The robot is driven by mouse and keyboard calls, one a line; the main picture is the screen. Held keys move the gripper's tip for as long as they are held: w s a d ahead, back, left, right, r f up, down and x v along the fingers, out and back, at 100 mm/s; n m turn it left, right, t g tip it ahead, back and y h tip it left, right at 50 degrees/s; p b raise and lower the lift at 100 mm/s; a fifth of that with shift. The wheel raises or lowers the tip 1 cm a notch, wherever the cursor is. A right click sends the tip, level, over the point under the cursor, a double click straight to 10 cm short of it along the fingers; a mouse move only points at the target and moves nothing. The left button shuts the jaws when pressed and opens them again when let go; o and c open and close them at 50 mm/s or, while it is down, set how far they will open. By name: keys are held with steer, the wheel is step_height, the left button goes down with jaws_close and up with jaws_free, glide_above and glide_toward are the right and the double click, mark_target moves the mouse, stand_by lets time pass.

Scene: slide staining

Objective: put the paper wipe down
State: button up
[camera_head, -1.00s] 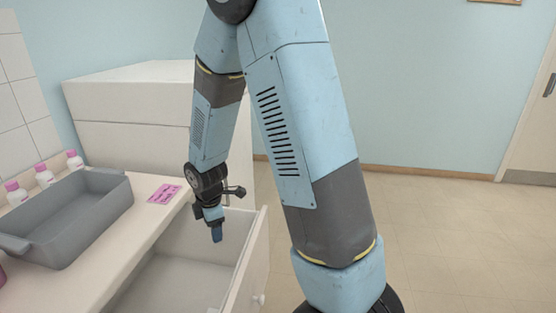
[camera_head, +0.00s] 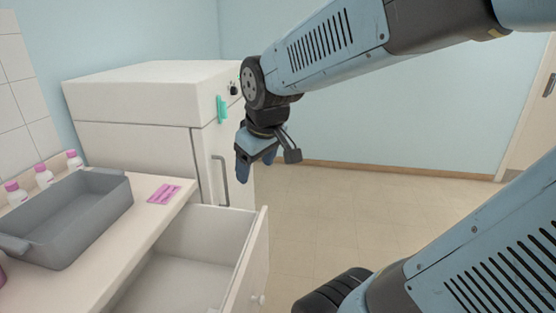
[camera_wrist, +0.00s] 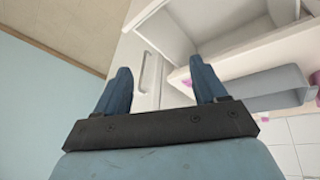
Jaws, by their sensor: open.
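My gripper (camera_head: 256,168) is open and empty, raised in the air in front of the white cabinet and above the far end of the open drawer. Its two blue fingers stand apart in the wrist view (camera_wrist: 162,88), with nothing between them. I see no paper wipe in either view. The open drawer (camera_head: 238,262) looks empty in the part that shows; its near part is cut off by the picture's edge.
The white cabinet (camera_head: 150,150) has a grey handle (camera_head: 220,180). The floor at right is open.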

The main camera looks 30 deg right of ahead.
steer(key=s+d+r+m, duration=0.1)
steer(key=s+r+m, duration=0.3)
steer(key=s, duration=0.3)
steer(key=shift+s+d+t, duration=0.2)
steer(key=shift+s+t, duration=0.1)
steer(key=shift+t, duration=0.1)
stand_by(0.9)
